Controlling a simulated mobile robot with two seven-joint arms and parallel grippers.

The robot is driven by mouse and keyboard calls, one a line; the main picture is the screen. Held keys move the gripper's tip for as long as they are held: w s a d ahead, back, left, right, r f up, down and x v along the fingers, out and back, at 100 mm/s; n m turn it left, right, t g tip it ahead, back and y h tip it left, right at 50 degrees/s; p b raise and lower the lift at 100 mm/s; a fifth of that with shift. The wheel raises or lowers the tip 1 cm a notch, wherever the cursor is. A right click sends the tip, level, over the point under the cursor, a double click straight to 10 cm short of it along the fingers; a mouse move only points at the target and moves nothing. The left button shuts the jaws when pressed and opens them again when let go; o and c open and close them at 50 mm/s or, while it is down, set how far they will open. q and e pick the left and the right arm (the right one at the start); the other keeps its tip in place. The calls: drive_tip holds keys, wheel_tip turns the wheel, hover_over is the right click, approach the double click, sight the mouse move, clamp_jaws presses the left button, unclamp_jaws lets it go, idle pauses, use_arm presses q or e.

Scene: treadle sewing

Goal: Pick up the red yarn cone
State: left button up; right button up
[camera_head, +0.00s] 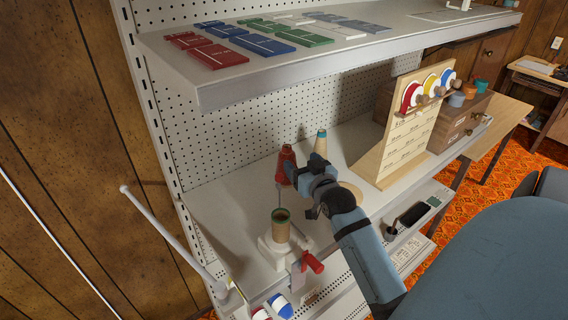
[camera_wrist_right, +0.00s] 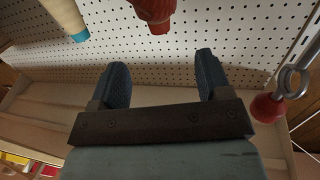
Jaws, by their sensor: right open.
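The red yarn cone (camera_head: 286,166) stands upright on the middle shelf in the head view, against the pegboard side. It also shows at the top of the right wrist view (camera_wrist_right: 154,12), cut by the frame edge. My right gripper (camera_head: 297,172) is just beside the cone at the end of its blue arm, partly overlapping it in the head view. In the wrist view the gripper's two fingers (camera_wrist_right: 161,70) are spread apart with nothing between them, and the cone appears beyond their tips. My left gripper is not in view.
A winder with a green-topped spool (camera_head: 281,226) and red knob (camera_head: 313,262) stands in front. A wooden spool rack (camera_head: 408,130) is at right. An upper shelf (camera_head: 290,66) with coloured packets overhangs.

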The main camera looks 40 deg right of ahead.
sight(285, 145)
drive_tip(key=x, duration=0.5)
drive_tip(key=shift+w+d+p, duration=0.1)
drive_tip(key=shift+w+p, duration=0.2)
drive_tip(key=shift+w, duration=0.05)
drive_tip(key=shift+w+d, duration=0.15)
drive_tip(key=shift+w, duration=0.3)
drive_tip(key=p+x, duration=0.1)
drive_tip(key=x, duration=0.3)
drive_tip(key=shift+w+f, duration=0.25)
drive_tip(key=c, duration=1.2)
